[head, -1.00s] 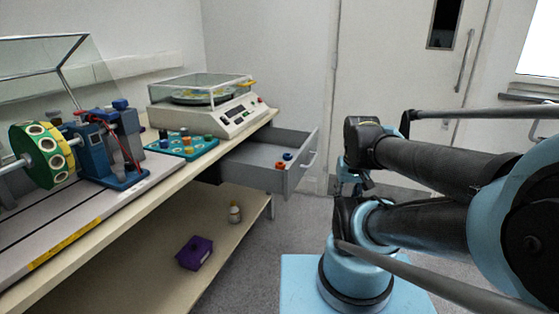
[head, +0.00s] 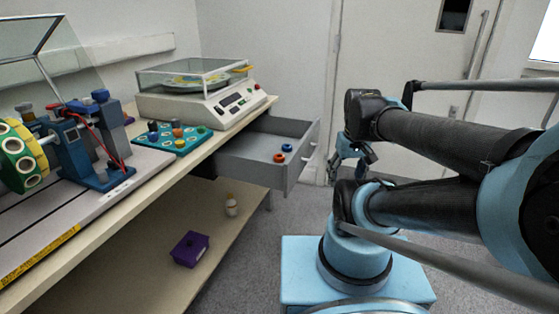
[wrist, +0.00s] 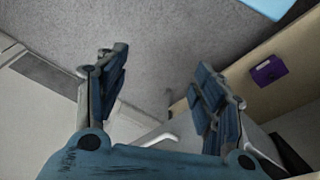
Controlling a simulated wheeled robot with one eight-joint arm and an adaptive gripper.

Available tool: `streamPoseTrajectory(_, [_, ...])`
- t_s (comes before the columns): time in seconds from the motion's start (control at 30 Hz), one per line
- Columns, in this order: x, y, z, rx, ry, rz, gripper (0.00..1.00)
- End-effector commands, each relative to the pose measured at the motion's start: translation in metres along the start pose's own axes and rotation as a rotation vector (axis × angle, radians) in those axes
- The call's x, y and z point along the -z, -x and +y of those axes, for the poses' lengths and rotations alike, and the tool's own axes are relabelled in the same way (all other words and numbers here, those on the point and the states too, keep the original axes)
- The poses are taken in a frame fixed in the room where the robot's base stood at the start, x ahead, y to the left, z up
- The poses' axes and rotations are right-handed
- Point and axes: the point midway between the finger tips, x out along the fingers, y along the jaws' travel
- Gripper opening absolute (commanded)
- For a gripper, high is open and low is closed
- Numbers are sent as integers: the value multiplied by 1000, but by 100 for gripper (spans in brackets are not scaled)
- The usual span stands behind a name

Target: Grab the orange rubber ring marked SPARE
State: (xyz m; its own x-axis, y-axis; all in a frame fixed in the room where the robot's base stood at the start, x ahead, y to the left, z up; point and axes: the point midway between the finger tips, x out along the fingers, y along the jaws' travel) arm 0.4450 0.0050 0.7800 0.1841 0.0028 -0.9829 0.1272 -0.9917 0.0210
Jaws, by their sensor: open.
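An orange ring (head: 279,158) lies in the open grey drawer (head: 262,172) under the bench top, near the drawer's front. A blue ring (head: 287,148) lies just behind it. No marking can be read on either ring at this size. My gripper (head: 352,160) hangs to the right of the drawer, apart from it. In the wrist view my gripper (wrist: 160,95) is open, with floor between its fingers and nothing held. The rings do not show in the wrist view.
The bench carries a balancing machine (head: 85,150), a teal tray (head: 175,138) with several coloured pieces and a glass-covered instrument (head: 215,103). A purple box (head: 190,249) and a small bottle (head: 231,205) stand on the lower shelf.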

Motion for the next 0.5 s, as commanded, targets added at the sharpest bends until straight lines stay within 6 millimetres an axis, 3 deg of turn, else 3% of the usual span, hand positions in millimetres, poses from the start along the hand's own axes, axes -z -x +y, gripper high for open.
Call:
streamPoseTrajectory(0.2, [51, 30, -9, 16, 266, -25, 62])
streamPoseTrajectory(0.5, [129, 54, -32, 46, 658, -56, 62])
